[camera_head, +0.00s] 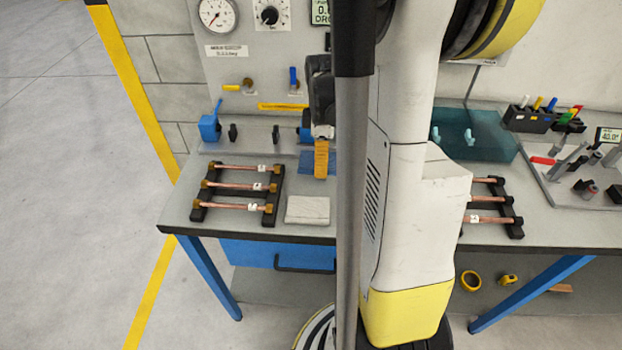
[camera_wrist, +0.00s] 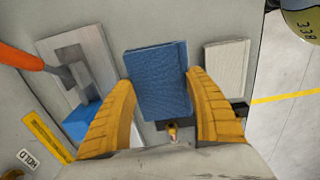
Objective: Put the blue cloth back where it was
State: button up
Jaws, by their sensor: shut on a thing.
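The blue cloth (camera_wrist: 158,75) is a folded, textured rectangle between the two yellow fingers of my gripper (camera_wrist: 160,82) in the wrist view. My gripper is shut on it; the fingers are at its left and right edges. In the head view my gripper (camera_head: 321,160) points down over the bench, behind the white cloth. Part of the blue cloth (camera_head: 309,164) shows beside the fingers, and the rest is hidden by my gripper and arm. I cannot tell whether the cloth touches the bench.
A folded white cloth (camera_head: 307,209) lies near the bench's front edge; it also shows in the wrist view (camera_wrist: 227,70). A rack of copper tubes (camera_head: 238,190) stands left of it. My arm hides the bench's middle.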

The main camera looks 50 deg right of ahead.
aim_at(313, 179)
jog(key=shift+w+a+f, duration=0.65)
jog(key=shift+w+a, duration=0.05)
jog(key=shift+a, duration=0.05)
jog(key=shift+w+f+b, duration=0.1)
jog(key=shift+f+b, duration=0.1)
jog(key=shift+b, duration=0.1)
jog(key=shift+f+b, duration=0.85)
jog(key=shift+f, duration=0.95)
jog(key=shift+f, duration=0.1)
jog(key=o, duration=1.1)
